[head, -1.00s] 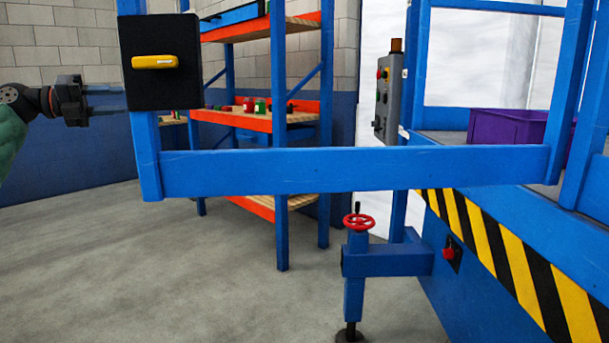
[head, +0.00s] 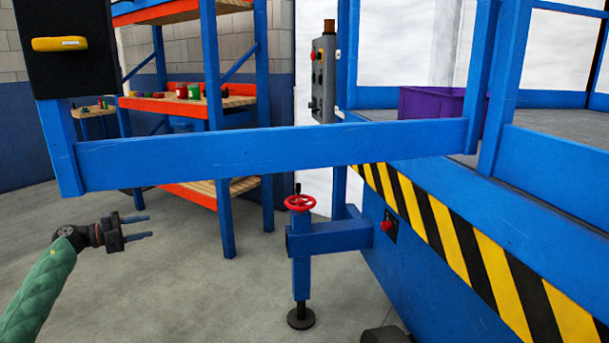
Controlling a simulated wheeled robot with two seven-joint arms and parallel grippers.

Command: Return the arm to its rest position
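My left gripper (head: 142,228) shows at the lower left of the head view, on my green-sleeved arm. Its two thin fingers point right and stand apart with nothing between them. It is below the blue gate bar and clear of it, over the grey floor. My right gripper is not in the view.
A blue gate (head: 270,150) with a black panel and yellow handle (head: 59,44) stands open across the view. Behind it is a shelf rack (head: 215,110). At right are a striped blue platform (head: 480,250), a purple crate (head: 430,105) and a leg with a red handwheel (head: 300,203).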

